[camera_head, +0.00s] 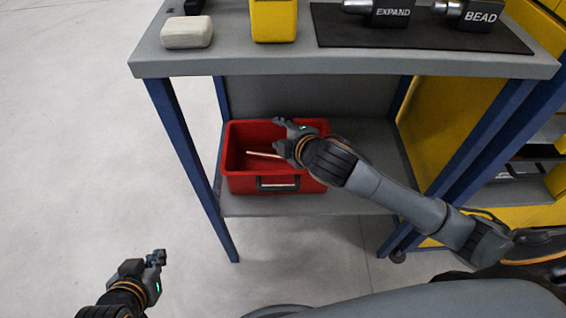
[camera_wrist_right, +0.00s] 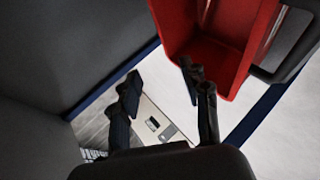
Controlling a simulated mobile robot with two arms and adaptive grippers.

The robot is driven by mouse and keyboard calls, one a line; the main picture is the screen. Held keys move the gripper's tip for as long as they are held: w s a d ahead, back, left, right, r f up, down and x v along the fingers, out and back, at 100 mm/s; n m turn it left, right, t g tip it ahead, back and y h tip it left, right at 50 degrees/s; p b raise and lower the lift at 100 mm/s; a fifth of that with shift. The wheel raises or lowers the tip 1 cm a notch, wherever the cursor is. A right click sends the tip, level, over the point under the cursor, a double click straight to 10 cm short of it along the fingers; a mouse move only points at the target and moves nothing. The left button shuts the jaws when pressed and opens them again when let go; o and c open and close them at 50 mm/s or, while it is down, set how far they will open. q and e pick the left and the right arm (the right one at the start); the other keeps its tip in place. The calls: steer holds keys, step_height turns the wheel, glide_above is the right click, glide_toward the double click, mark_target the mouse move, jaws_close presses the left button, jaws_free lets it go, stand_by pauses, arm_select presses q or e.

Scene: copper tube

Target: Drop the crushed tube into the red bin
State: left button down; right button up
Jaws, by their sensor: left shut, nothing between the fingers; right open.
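The red bin (camera_head: 240,182) stands on the lower shelf of the workbench, and its wall also shows in the right wrist view (camera_wrist_right: 240,62). A thin copper-coloured tube (camera_head: 264,154) shows within the bin's outline in the head view, its right end near my right gripper. My right gripper (camera_head: 283,132) is over the bin, open, with nothing seen between its fingers in the right wrist view (camera_wrist_right: 166,84). Whether the tube touches the bin floor is unclear. My left gripper (camera_head: 158,258) is shut and empty, low at the left, away from the bench.
The grey bench top (camera_head: 225,62) overhangs the lower shelf (camera_head: 345,203). Blue legs (camera_head: 185,140) flank the opening. A white block (camera_head: 187,32), a yellow object (camera_head: 273,20) and the EXPAND (camera_head: 393,12) and BEAD (camera_head: 480,14) tools sit on top. Floor at left is clear.

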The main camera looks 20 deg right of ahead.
steer(key=v, duration=0.7)
steer(key=shift+s, duration=0.25)
